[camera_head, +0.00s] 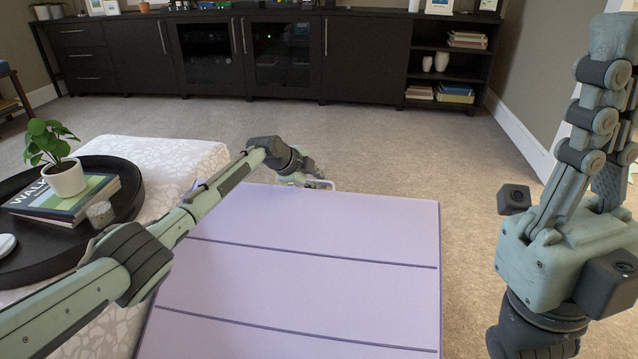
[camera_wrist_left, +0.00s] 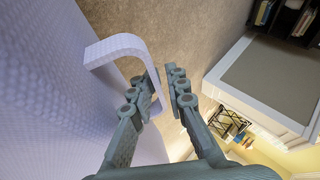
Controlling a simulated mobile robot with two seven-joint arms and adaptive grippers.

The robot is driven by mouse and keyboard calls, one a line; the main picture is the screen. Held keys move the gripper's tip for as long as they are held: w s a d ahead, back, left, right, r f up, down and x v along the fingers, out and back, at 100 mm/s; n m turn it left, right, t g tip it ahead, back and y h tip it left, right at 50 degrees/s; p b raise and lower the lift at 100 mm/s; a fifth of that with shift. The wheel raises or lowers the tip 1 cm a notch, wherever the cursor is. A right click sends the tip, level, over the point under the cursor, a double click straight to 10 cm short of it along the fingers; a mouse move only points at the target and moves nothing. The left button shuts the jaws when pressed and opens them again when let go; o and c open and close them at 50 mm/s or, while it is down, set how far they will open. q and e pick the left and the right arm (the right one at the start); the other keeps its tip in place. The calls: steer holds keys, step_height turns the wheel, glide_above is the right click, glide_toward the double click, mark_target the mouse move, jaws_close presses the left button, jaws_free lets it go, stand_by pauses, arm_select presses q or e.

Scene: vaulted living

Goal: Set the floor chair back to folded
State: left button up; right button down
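The floor chair (camera_head: 320,245) is a pale lavender padded panel with dark cross seams, close in front of me. A pale loop handle (camera_head: 322,184) stands out from its far edge and shows large in the left wrist view (camera_wrist_left: 118,48). My left gripper (camera_head: 308,176) is at that far edge, beside the handle. In the left wrist view its fingers (camera_wrist_left: 163,85) are apart, with the handle's outer bar close to the left finger. My right gripper (camera_head: 612,60) is raised at the right, fingers up and away from the chair; its opening is unclear.
A white patterned ottoman (camera_head: 185,155) stands left of the chair, bearing a black tray (camera_head: 120,190) with a potted plant (camera_head: 62,176) and books. A dark cabinet (camera_head: 290,55) lines the back wall. Carpet (camera_head: 400,150) is clear between chair and cabinet.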

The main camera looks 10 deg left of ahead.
mark_target(296, 189)
arm_select(q)
steer(key=shift+o, duration=0.5)
steer(key=shift+s+d+f, duration=0.1)
steer(key=shift+s+f, duration=0.1)
steer(key=shift+f, duration=0.15)
steer(key=shift+s+r, duration=0.1)
steer(key=v, duration=1.2)
steer(key=shift+w+r, duration=0.2)
steer(key=shift+w, duration=0.1)
